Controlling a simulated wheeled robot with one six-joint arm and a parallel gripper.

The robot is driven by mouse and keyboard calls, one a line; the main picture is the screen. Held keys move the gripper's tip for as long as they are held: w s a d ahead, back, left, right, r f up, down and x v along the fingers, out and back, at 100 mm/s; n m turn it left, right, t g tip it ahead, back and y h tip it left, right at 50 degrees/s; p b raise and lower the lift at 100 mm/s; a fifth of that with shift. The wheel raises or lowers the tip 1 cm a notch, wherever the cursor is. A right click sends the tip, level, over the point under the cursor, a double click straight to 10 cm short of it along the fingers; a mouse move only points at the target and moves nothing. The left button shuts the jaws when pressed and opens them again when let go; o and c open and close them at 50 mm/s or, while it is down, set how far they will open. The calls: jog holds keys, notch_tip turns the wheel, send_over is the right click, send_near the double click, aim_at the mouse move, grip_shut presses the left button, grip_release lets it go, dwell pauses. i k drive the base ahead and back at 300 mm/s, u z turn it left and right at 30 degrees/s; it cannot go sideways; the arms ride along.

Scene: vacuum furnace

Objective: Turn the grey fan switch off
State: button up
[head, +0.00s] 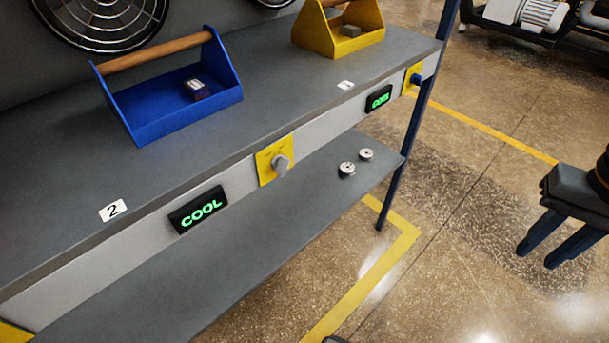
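The grey switch (281,164) is a knob on a yellow plate (265,172) on the front edge of the bench. A green-lit "COOL" display (200,210) sits to its left on the same edge. My gripper (537,256) is at the right of the head view, over the floor and well apart from the switch. Its two dark fingers are spread, with nothing between them.
A blue switch (416,80) and another "COOL" display (379,98) are farther right. Blue (150,125) and yellow (310,30) toolboxes stand on the bench. Round gauges (347,169) lie on the lower shelf. A blue leg (405,165) supports the right end. Floor is clear between bench and gripper.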

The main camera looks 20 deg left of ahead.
aim_at(280, 162)
jog(key=k, duration=1)
jog(key=u, duration=2.1)
